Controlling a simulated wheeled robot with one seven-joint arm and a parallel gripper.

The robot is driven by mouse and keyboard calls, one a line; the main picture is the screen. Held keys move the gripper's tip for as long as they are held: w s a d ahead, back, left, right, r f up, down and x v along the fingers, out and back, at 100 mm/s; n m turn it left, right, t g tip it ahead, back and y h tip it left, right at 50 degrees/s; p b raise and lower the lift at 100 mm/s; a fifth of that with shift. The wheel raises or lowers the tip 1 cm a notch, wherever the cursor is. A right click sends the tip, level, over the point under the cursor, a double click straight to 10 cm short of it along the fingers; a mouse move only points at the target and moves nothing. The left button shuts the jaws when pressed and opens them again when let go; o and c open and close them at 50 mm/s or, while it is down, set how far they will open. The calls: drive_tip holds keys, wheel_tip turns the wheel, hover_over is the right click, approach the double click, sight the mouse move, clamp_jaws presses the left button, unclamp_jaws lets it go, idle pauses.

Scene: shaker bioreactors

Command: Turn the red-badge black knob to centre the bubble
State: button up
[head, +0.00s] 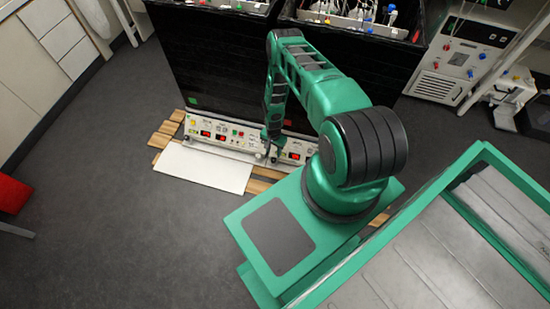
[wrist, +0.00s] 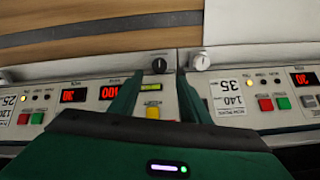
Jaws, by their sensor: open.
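A black knob (wrist: 159,65) stands at the edge of the control panel in the wrist view. A small yellow-green window (wrist: 152,85), which looks like the bubble level, sits just below it; the bubble's position is too small to tell. My gripper (wrist: 160,74) is open, its two green fingers on either side of the knob and window, with a gap visible around the knob. I cannot tell whether the fingertips reach the knob's height. A red badge (head: 287,122) shows on the black cabinet in the head view, near my gripper (head: 271,150).
A silver knob (wrist: 200,61) stands just right of the right finger, on the neighbouring panel. Red displays and coloured buttons line the control panels (head: 225,137). A white board (head: 203,168) lies in front on wooden slats. Open floor lies to the left.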

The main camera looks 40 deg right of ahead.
sight(273, 159)
wheel_tip(273, 159, down, 8)
drive_tip(key=shift+r, duration=0.2)
idle(0.3)
